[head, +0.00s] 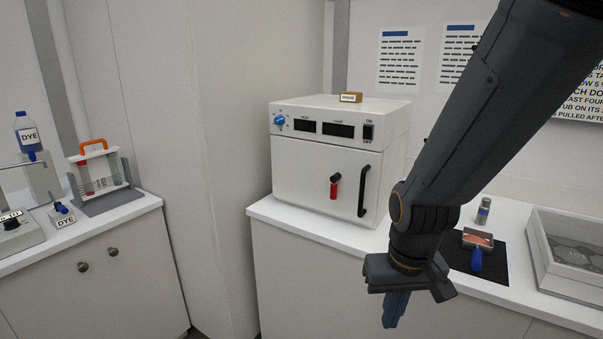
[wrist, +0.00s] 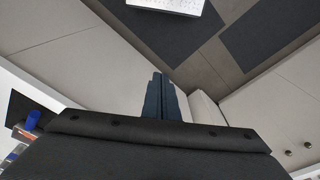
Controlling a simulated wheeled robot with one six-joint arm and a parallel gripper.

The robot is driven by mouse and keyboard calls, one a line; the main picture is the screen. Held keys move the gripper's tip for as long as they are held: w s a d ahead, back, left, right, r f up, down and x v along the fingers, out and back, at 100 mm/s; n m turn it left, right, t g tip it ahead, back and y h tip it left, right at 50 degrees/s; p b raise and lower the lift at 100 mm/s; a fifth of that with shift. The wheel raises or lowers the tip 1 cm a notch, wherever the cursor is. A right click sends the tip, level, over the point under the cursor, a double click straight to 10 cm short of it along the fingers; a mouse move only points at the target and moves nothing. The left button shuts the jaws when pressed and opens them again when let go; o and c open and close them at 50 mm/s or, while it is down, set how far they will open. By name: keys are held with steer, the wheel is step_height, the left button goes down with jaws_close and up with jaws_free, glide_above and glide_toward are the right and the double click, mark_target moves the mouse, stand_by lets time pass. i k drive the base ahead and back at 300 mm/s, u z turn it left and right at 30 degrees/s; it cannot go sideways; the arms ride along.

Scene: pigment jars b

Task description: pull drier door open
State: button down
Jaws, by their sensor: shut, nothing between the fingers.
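The drier (head: 330,150) is a white box on the counter in the middle of the head view. Its door (head: 305,180) is shut, with a black upright handle (head: 364,191) at the right edge and a red-gripped latch (head: 334,187) left of it. My gripper (head: 396,310) points down in front of the counter, to the right of and below the handle and apart from it. Its blue fingers are together and empty, and they also show in the wrist view (wrist: 166,97). The drier cannot be made out in the wrist view.
A small labelled block (head: 351,97) lies on the drier. Right of my arm are a dark mat (head: 490,267) with a blue-handled tool (head: 476,258), a small bottle (head: 483,211) and a grey-white tray (head: 538,262). A left counter (head: 90,245) holds a rack (head: 110,200) and a dye bottle (head: 27,133).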

mark_target(303, 170)
steer(key=k, duration=1.3)
steer(key=u, duration=0.8)
steer(key=i, duration=1.65)
steer(key=z, duration=0.85)
